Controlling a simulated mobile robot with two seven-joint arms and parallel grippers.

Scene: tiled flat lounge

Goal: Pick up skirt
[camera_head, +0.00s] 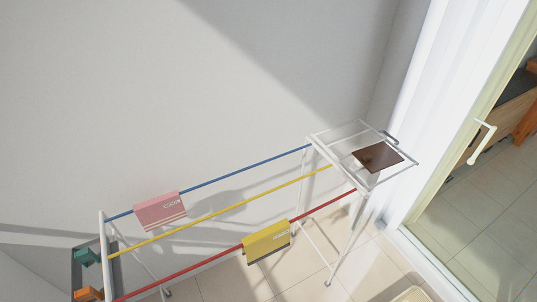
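A white drying rack (104,235) with blue, yellow and red rails stands along the wall. A pink folded cloth (159,211) with stripes at its lower edge hangs over the blue rail at the left. A yellow folded cloth (267,241) with a dark lower edge hangs over the red rail near the middle. A flat dark brown piece (377,157) lies on the rack's white end frame at the right. I cannot tell which of these is the skirt. Neither of my grippers is in view.
Teal (87,257) and orange (88,294) items sit in a grey holder at the lower left. A pale object (411,295) is cut off at the bottom edge. A glass door with a white handle (481,143) and a white curtain (437,100) are at the right. Tiled floor shows below the rack.

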